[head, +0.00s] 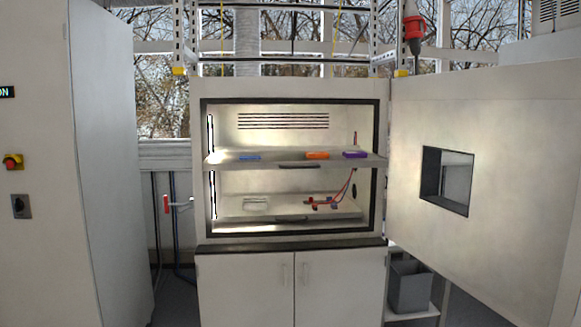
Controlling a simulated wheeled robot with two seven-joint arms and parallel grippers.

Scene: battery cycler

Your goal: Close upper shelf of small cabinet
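The small cabinet (299,85) stands ahead with its door (500,200) swung wide open to the right. Inside, the upper shelf (222,159) seems to stick out a little past the front frame, with a dark handle (299,166) at its front edge. A blue item (250,158), an orange item (317,155) and a purple item (355,155) lie on it. The lower shelf (235,213) sits further in, with its own dark handle (291,218). Neither of my grippers is in view.
A tall grey cabinet (60,160) with a red and yellow knob (13,161) stands at the left. A grey bin (410,287) is low at the right, under the open door. Red wires (347,187) hang inside above the lower shelf. The space before the cabinet looks clear.

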